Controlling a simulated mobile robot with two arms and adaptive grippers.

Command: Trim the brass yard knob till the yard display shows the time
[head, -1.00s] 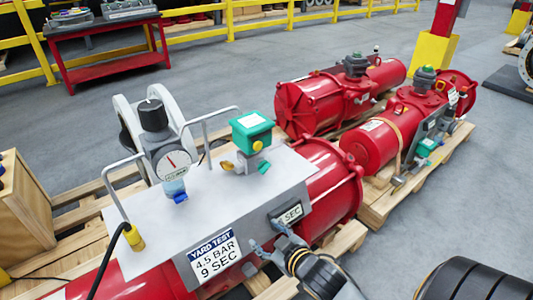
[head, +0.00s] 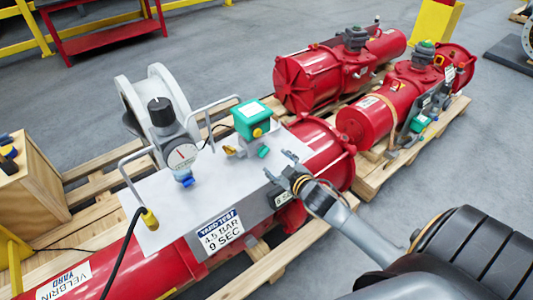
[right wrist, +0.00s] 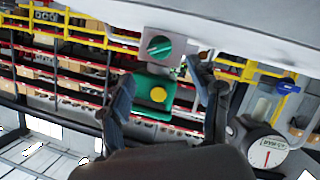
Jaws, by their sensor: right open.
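The grey valve panel (head: 150,232) lies on a red actuator (head: 130,268). A small brass-coloured part (head: 230,150) sits left of the green box (head: 251,118), low on its grey mount; a teal knob (head: 263,152) is on the right. The display (head: 282,198) on the panel's front face is partly hidden by my right gripper, and its reading is not legible. My right gripper (head: 281,168) is open and empty above the panel's right front edge. In the right wrist view, the green box (right wrist: 150,108) and teal knob (right wrist: 160,47) show between its open fingers. My left gripper is out of view.
A gauge (head: 181,157) with a black knob stands left of the green box, beside grey tube handles. A black hose (head: 120,255) runs from the panel's left. A white label (head: 218,236) reads 4.5 BAR, 9 SEC. Red actuators (head: 330,85) lie on pallets behind.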

